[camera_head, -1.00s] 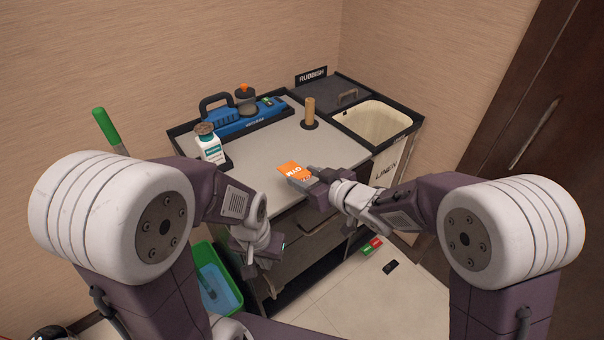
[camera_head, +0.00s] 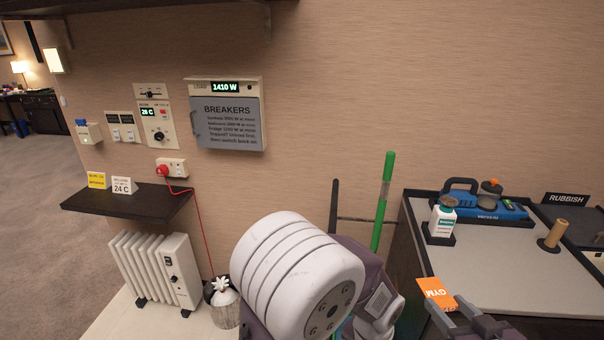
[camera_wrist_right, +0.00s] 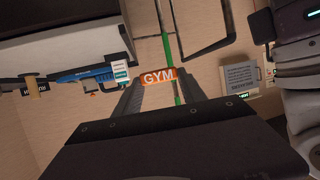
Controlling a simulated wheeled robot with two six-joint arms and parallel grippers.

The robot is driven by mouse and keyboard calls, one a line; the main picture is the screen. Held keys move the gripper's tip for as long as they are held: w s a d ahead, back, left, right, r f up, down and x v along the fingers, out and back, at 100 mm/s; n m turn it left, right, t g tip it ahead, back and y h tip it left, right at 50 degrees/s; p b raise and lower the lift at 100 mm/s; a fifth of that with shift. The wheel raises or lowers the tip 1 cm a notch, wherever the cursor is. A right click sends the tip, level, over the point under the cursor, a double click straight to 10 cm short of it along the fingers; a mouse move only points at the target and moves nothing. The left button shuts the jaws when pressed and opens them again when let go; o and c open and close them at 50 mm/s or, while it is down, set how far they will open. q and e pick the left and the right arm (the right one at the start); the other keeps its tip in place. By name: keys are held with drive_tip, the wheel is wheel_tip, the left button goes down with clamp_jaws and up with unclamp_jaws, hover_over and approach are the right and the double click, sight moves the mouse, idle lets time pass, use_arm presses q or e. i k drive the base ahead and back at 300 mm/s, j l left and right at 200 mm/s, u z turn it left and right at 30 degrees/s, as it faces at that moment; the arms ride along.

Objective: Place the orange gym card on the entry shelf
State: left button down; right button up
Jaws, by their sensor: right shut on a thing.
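The orange gym card (camera_head: 437,293) is held in my right gripper (camera_head: 455,308), at the lower right of the head view, over the front edge of the cart top. In the right wrist view the card (camera_wrist_right: 160,77) sits across the tips of the right fingers (camera_wrist_right: 158,88), with GYM readable. A dark wall shelf (camera_head: 125,207) is at the left of the head view, well away from the card. It bears a yellow sign (camera_head: 97,180) and a white 24 C sign (camera_head: 123,186). My left gripper is not visible; only part of its arm shows.
A white radiator (camera_head: 155,268) stands below the shelf. A red cord runs from the wall socket (camera_head: 171,168) down toward a whitish container (camera_head: 223,302). A breaker box (camera_head: 226,115) hangs above. A green pole (camera_head: 383,200) stands beside the cart (camera_head: 490,265). The shelf's right part is bare.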

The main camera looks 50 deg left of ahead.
sight(142, 203)
drive_tip(key=k+j+u, duration=0.15)
drive_tip(key=j+u, duration=0.2)
drive_tip(key=j, duration=0.35)
drive_tip(key=k+j+u, duration=0.1)
drive_tip(key=j+u, duration=0.25)
drive_tip(key=j, duration=0.35)
drive_tip(key=j+u, duration=0.35)
drive_tip(key=j, duration=0.4)
drive_tip(key=i+j+u, duration=0.45)
drive_tip(key=j, duration=0.3)
drive_tip(key=i+j+u, duration=0.4)
drive_tip(key=i+j, duration=0.1)
drive_tip(key=j, duration=0.15)
